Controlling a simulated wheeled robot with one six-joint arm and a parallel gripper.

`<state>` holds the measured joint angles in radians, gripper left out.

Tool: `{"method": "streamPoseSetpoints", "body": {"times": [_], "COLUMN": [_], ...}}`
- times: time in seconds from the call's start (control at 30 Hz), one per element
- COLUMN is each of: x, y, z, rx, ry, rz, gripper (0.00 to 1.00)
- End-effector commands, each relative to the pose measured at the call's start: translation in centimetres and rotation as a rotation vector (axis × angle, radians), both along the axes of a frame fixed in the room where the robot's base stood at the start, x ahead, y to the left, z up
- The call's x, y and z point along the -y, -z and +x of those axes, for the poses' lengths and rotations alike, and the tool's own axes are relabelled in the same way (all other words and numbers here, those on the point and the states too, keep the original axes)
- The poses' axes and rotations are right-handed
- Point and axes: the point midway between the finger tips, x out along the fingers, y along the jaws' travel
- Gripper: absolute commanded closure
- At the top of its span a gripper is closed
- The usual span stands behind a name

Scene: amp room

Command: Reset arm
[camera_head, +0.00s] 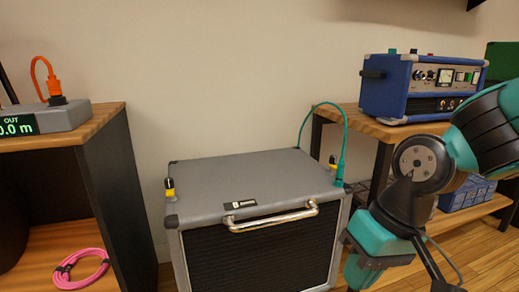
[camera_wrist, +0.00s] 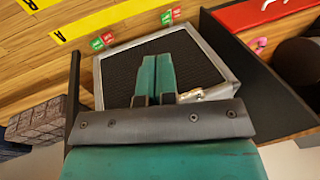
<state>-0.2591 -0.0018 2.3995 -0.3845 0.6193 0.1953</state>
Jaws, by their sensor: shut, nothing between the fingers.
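My arm (camera_head: 415,160) shows at the right of the head view, teal and dark grey, in front of the right-hand shelf. Its gripper end reaches down past the lower edge there, so the fingertips do not show clearly in that view. In the wrist view my gripper (camera_wrist: 155,75) has its two teal fingers together with nothing between them. The fingers show against the black front of the grey amp cabinet (camera_wrist: 115,75). The same amp cabinet (camera_head: 250,183) stands in the middle of the head view, to the left of my arm.
A teal cable (camera_head: 344,140) plugs into the cabinet's top right. A blue amp (camera_head: 420,88) sits on the right shelf. A grey box with a green display (camera_head: 18,125) and orange plug (camera_head: 55,90) is on the left shelf, above a pink cable (camera_head: 80,268).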

Motion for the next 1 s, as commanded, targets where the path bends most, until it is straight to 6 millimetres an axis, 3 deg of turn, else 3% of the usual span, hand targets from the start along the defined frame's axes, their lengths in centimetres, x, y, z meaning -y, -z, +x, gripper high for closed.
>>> {"method": "streamPoseSetpoints", "body": {"times": [0.03, 0.1, 0.3, 0.67, 1.0], "x": [0.1, 0.2, 0.7, 0.7, 0.7], "y": [-1.9, -3.4, -6.4, -15.4, -28.3], "z": [-1.6, -3.5, -8.5, -8.4, -8.3], "rx": [0.023, 0.046, 0.106, 0.102, 0.101], "ry": [-0.049, -0.118, -0.292, -0.294, -0.292], "rz": [0.010, 0.020, 0.043, 0.041, 0.041], "gripper": [1.00, 1.00, 1.00, 1.00, 1.00]}}
